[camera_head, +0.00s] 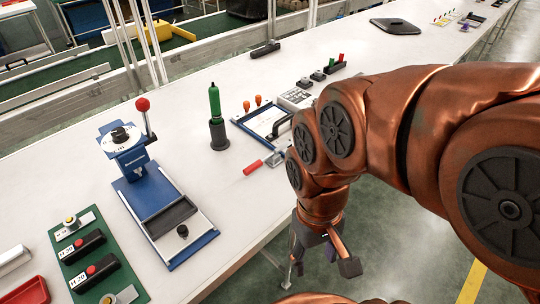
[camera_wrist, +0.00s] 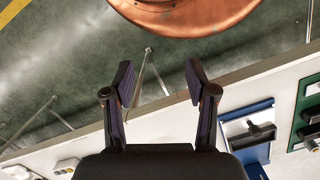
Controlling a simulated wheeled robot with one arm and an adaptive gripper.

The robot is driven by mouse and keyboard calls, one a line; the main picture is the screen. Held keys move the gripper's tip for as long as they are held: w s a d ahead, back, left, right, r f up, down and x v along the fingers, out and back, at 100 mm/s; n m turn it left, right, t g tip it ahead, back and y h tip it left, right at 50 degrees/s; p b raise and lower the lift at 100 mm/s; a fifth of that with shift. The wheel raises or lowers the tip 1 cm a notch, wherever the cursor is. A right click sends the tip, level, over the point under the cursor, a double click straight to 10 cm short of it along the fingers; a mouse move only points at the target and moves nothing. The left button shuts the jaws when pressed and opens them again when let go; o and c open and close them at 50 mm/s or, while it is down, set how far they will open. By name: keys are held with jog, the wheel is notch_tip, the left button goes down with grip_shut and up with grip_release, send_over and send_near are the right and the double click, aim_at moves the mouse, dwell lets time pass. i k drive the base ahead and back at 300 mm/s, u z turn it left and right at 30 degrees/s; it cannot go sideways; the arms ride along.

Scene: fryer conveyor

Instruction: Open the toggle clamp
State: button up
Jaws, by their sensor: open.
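The toggle clamp (camera_head: 253,167) appears to be the small item with a red handle and a pale metal part, on the white table near its front edge. Its handle lies low, pointing to the left; part of its right side is close behind my arm in the head view. My gripper (camera_head: 325,260) hangs off the table's front edge, below and to the right of the clamp, apart from it. In the wrist view my gripper (camera_wrist: 158,88) has its two fingers spread with nothing between them. I cannot make out the clamp in the wrist view.
A blue press (camera_head: 125,150) with a red ball lever stands on the left, beside a green board (camera_head: 65,238) with switches. A green-handled tool (camera_head: 215,105) stands upright in a black holder. A blue-edged tray (camera_head: 248,127) lies behind the clamp. The floor before the table is clear.

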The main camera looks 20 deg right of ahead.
aim_at(248, 170)
jog(key=z, duration=2.15)
jog(key=k, duration=1.25)
jog(key=u, duration=1.85)
jog(key=i, duration=0.5)
